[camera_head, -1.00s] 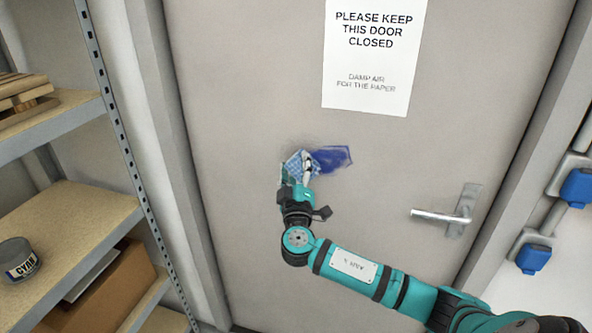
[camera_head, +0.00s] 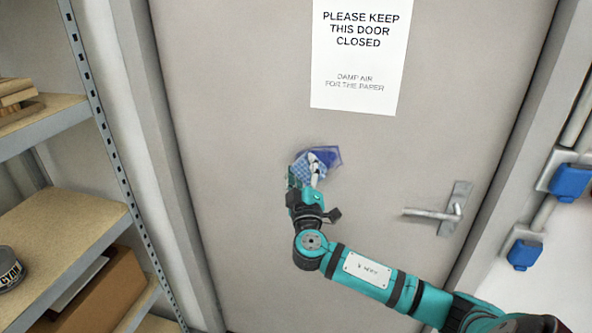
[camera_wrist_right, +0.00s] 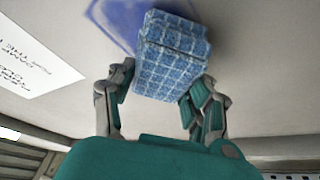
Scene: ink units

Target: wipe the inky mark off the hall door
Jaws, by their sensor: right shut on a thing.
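The grey hall door (camera_head: 240,60) fills the middle of the head view. A blue inky mark (camera_head: 328,155) is on it, below the notice, partly hidden by the cloth and gripper. It also shows in the right wrist view (camera_wrist_right: 118,18) behind the cloth. My right gripper (camera_head: 308,175) is shut on a blue checked cloth (camera_wrist_right: 172,55), held at the door over the left part of the mark. Whether the cloth presses on the surface, I cannot tell. My left gripper is not in view.
A white notice (camera_head: 358,60) hangs above the mark. A metal door handle (camera_head: 438,213) is at the right. Blue wall fittings (camera_head: 570,182) are at the far right.

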